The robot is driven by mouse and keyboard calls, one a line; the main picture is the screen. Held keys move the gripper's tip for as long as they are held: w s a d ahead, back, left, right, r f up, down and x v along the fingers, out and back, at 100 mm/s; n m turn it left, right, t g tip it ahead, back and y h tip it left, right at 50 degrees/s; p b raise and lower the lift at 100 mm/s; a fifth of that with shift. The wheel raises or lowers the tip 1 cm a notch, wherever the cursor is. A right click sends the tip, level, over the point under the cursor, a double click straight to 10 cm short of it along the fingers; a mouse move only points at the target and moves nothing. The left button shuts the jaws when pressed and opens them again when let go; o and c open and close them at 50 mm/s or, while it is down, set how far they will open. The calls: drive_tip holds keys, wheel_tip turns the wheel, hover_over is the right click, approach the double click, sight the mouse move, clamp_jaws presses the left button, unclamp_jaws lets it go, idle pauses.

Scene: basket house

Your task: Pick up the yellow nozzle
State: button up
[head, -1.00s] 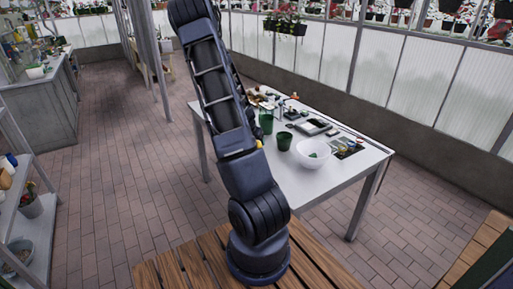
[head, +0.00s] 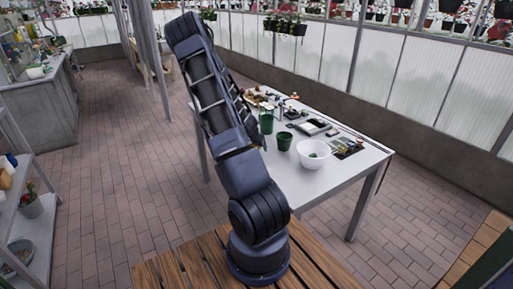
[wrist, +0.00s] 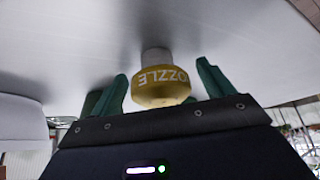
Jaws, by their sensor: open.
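The yellow nozzle (wrist: 161,88) shows in the wrist view, with lettering on its band and a pale grey end against the white surface. My gripper (wrist: 163,82) is open, with one green finger on each side of the nozzle. In the head view my arm hides most of the gripper, and I cannot make out the nozzle there.
The white table (head: 310,192) holds a white bowl (head: 314,155), a green pot (head: 285,141), a green cup (head: 266,123) and a dark tray (head: 314,127) close to the arm. Its front right part is bare. A wooden slatted surface (head: 205,262) lies under my base.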

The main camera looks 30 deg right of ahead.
drive_tip(key=c, duration=1)
drive_tip(key=shift+r, duration=0.1)
drive_tip(key=shift+c, duration=0.3)
